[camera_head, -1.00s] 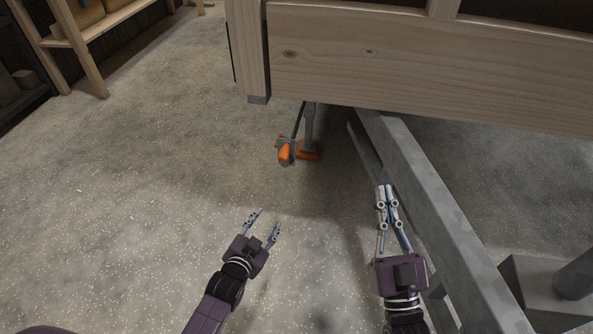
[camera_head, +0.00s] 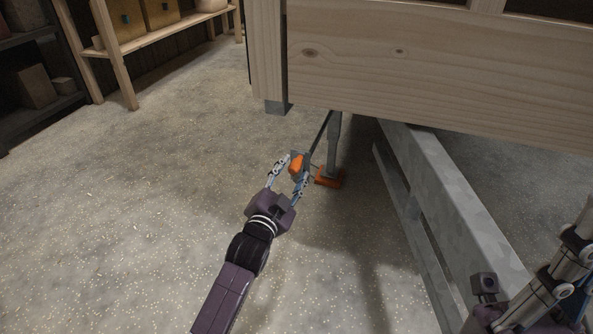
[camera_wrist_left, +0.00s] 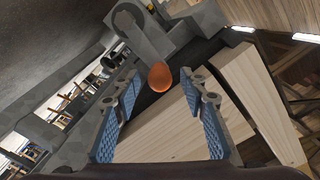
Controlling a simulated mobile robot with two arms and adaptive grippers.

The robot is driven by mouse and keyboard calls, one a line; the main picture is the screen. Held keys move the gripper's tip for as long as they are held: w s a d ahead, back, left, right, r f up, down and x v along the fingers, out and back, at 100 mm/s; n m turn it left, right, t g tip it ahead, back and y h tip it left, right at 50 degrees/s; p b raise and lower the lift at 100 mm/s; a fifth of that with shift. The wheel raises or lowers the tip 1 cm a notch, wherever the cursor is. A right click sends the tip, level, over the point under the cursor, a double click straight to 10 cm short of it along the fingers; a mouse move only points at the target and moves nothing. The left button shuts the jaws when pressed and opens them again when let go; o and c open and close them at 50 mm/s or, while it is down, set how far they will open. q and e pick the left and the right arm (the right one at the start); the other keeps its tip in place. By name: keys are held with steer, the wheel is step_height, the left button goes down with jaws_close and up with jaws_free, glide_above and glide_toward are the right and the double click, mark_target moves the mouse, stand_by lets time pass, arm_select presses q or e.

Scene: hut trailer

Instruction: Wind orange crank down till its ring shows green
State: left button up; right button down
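The orange crank handle (camera_head: 296,164) is at the lower end of a dark rod, beside a grey leg under the wooden trailer body. My left gripper (camera_head: 291,170) is open, with its fingertips around the handle's sides in the head view. In the left wrist view the round orange handle end (camera_wrist_left: 160,77) lies ahead, between and beyond the two blue-padded fingers (camera_wrist_left: 162,100), with gaps on both sides. I cannot make out a ring or its colour. My right gripper (camera_head: 562,262) is at the lower right, partly cut off by the frame.
The grey leg stands by an orange foot (camera_head: 328,177) on the speckled floor. A grey metal beam (camera_head: 455,210) runs toward me on the right. The wooden trailer side (camera_head: 430,65) hangs above. A wooden shelf (camera_head: 160,38) stands back left. The left floor is clear.

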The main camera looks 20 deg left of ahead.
arm_select(q)
steer(key=shift+w+b, duration=0.4)
steer(key=shift+w, duration=1.05)
steer(key=shift+c, duration=0.3)
jaws_close()
